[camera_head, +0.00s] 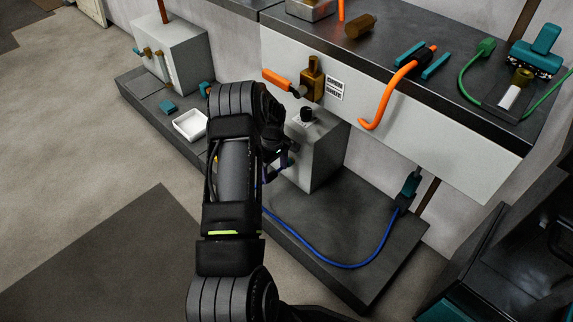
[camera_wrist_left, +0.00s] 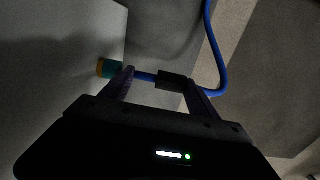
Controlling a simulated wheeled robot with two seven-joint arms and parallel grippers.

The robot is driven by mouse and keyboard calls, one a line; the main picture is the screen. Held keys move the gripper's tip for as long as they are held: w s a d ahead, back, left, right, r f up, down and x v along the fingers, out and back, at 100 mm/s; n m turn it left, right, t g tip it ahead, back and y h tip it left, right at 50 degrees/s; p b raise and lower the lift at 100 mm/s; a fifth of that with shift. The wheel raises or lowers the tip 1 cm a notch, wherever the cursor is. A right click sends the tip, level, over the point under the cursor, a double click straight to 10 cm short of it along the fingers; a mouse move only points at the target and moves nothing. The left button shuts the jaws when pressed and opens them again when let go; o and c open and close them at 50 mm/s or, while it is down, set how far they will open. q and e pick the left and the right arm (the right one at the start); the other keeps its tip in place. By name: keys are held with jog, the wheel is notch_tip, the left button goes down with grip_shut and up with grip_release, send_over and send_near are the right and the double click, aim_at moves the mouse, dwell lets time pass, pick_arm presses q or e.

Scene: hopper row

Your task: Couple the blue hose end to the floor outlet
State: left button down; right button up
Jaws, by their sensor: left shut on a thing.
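The blue hose (camera_head: 335,264) curves over the dark base slab from a teal and black fitting (camera_head: 408,190) to my left gripper (camera_head: 275,170). In the head view my arm hides most of that gripper. In the left wrist view my left gripper (camera_wrist_left: 160,84) is shut on the blue hose end (camera_wrist_left: 172,81), which has a black collar. A teal and orange fitting (camera_wrist_left: 109,69) lies in line with it, close to a pale wall; I cannot tell whether it belongs to the hose end or to the outlet. My right gripper is not in view.
A grey box (camera_head: 318,150) stands on the dark slab (camera_head: 365,275) beside my left gripper. Above is a bench (camera_head: 450,140) with an orange hook (camera_head: 388,100) and green hose (camera_head: 465,75). A white tray (camera_head: 190,125) lies left. Open floor (camera_head: 90,150) spreads at left.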

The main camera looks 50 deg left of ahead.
pick_arm(q)
jog(key=shift+w, duration=0.2)
jog(key=shift+w+f+b, duration=0.1)
jog(key=shift+w+b, duration=0.3)
jog(key=shift+b, duration=0.05)
jog(key=shift+s, duration=0.2)
jog(key=shift+s+p, duration=0.35)
jog(key=shift+p, duration=0.05)
dwell(0.4)
dwell(0.7)
